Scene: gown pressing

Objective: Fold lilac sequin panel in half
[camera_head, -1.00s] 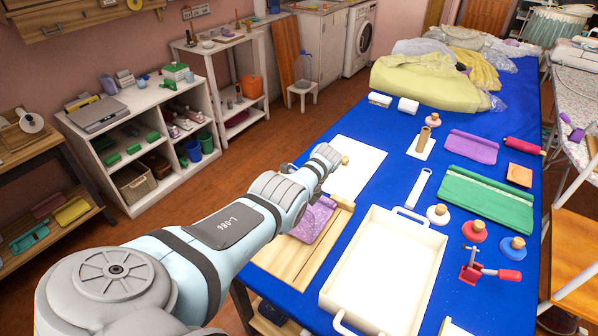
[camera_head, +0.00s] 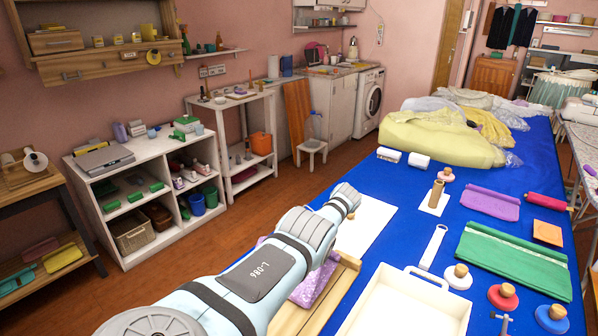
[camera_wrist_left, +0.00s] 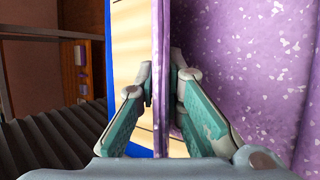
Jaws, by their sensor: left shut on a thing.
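The lilac sequin panel (camera_head: 316,286) lies on a wooden board (camera_head: 346,272) at the blue table's near left edge. My left arm covers part of it, and a bit of lilac shows on the arm's far side. In the left wrist view the panel (camera_wrist_left: 245,60) fills the right side, and a strip of it stands on edge between the fingers. My left gripper (camera_wrist_left: 163,88) is shut on this strip. My right gripper is in neither view.
A white tray (camera_head: 427,278) stands right of the board. A white sheet (camera_head: 366,228) lies beyond it. Green cloth (camera_head: 515,262), a purple cloth (camera_head: 490,206), knobbed discs and a cardboard tube (camera_head: 437,193) lie further right. Yellow fabric (camera_head: 440,140) is heaped at the far end.

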